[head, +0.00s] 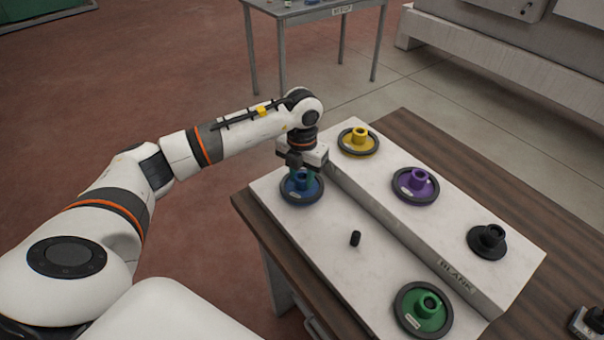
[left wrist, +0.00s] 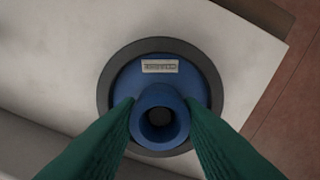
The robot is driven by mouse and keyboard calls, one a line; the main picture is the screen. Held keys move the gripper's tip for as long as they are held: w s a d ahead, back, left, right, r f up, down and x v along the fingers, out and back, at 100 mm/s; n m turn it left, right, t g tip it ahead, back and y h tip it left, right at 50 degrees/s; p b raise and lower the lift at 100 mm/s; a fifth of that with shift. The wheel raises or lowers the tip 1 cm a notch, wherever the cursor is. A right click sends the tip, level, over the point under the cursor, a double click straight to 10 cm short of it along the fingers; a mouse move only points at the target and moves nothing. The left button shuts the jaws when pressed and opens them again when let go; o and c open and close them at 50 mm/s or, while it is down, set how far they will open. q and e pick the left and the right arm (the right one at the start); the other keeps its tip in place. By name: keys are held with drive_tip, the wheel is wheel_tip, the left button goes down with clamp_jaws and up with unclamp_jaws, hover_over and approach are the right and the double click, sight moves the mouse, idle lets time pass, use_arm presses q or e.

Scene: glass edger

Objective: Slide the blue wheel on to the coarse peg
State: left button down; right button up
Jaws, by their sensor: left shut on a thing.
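The blue wheel (head: 302,190) has a dark rim and a raised hub, and is at the far left end of the pale board's lower level. My left gripper (head: 303,174) is over it, shut on its hub. In the left wrist view the green fingers (left wrist: 160,122) grip both sides of the blue hub, and the blue wheel (left wrist: 145,80) shows a small label. I cannot tell whether the wheel touches the board. A bare black peg (head: 355,238) stands on the lower level between the blue and green wheels. No readable label marks it as coarse.
A green wheel (head: 423,311) is at the near end of the lower level. The raised step, marked BLANK, carries a yellow wheel (head: 358,141), a purple wheel (head: 415,186) and a black hubbed piece (head: 487,241). A grey-black object (head: 588,322) is cut off at bottom right.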

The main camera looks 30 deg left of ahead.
use_arm(q)
drive_tip(key=shift+f, duration=0.25)
drive_tip(key=c, duration=0.9)
unclamp_jaws()
drive_tip(key=shift+r, duration=0.15)
wheel_tip(320, 180, up, 12)
drive_tip(key=b, duration=0.3)
